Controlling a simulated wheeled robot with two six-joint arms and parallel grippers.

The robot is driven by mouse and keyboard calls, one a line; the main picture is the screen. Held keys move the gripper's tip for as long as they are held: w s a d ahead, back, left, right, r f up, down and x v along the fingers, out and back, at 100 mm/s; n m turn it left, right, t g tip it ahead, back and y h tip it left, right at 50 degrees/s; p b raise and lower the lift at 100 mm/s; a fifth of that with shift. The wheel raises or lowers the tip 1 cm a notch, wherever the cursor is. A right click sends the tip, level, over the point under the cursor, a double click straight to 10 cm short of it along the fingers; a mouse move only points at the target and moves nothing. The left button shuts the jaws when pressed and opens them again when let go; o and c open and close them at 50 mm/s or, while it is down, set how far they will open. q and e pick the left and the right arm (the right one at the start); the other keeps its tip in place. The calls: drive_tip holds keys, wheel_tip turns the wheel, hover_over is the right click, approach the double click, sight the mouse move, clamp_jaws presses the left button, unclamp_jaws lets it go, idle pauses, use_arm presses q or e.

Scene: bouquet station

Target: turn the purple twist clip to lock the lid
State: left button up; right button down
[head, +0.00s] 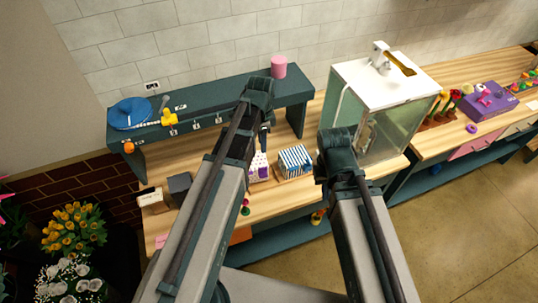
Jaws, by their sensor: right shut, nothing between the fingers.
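A purple box (489,101) with pink pieces on its top sits on the right-hand table. A small purple ring-shaped piece (471,128) lies in front of it; I cannot tell whether this is the twist clip. A white and purple carton (260,168) stands on the middle table, partly hidden by my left arm. My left gripper (264,142) hangs just above and behind that carton, its fingers mostly hidden by the arm. My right gripper (318,170) is at the front left of the glass case, shut and empty, mostly hidden by its wrist. Both are far from the purple box.
A glass case (385,85) with a white top stands right of my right arm. A blue-striped box (295,161) sits between the arms. A teal shelf (205,112) carries a blue hat-like disc (131,113) and a pink cup (279,67).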

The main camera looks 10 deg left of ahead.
sight(263, 168)
use_arm(q)
drive_tip(key=shift+s+f, duration=0.1)
drive_tip(key=shift+f, duration=0.05)
wheel_tip(263, 168, down, 14)
drive_tip(key=b, duration=1.4)
drive_tip(key=shift+r, duration=0.2)
clamp_jaws()
